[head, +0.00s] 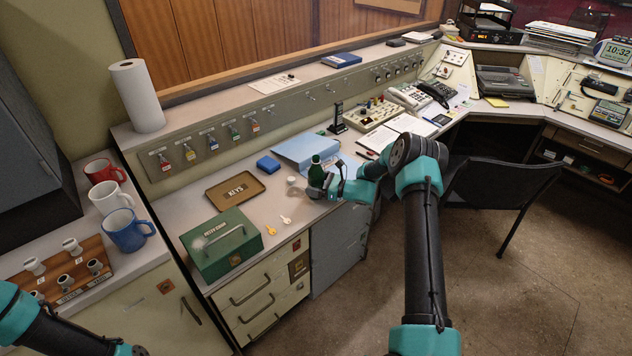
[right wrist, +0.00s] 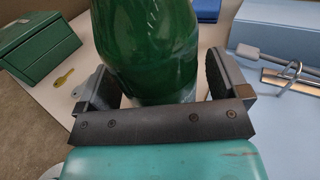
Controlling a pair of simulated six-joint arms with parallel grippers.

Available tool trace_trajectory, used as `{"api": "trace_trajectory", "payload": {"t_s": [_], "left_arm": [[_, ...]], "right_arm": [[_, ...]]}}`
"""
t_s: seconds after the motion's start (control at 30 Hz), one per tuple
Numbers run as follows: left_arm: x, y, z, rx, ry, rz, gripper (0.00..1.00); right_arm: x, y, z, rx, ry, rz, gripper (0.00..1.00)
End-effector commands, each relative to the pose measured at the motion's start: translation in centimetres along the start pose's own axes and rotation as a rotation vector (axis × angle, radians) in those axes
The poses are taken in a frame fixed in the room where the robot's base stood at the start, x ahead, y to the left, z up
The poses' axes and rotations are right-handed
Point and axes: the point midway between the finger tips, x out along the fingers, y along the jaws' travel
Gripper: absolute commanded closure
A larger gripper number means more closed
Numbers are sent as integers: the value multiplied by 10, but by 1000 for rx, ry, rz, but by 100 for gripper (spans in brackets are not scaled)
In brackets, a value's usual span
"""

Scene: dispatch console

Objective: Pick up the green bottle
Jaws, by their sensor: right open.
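The green bottle (head: 316,172) stands upright on the desk, beside the blue binder. In the right wrist view the bottle (right wrist: 147,45) fills the top middle, with its lower body between the two fingers of my right gripper (right wrist: 160,88). The fingers are apart, and a gap shows at least on the right side of the bottle. In the head view my right gripper (head: 326,187) reaches in from the right at the bottle's lower part and hides some of it. My left arm shows at the bottom left of the head view, but its gripper fingers do not show clearly.
A light blue binder (head: 304,150) lies just behind the bottle. A green cash box (head: 222,244), yellow key (head: 270,230), KEYS tray (head: 234,191) and blue box (head: 268,164) sit to the left. A white cylinder-like item (head: 291,181) is close by on the left.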

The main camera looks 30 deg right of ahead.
Motion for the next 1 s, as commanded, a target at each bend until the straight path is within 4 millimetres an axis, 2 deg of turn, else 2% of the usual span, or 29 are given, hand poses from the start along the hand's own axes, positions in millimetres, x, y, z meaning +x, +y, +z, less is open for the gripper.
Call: {"api": "trace_trajectory", "payload": {"t_s": [0.43,1.0], "left_arm": [[0,0,0,0,0,0,43],[0,0,0,0,0,0,43]], "right_arm": [[0,0,0,0,0,0,8],[0,0,0,0,0,0,62]]}}
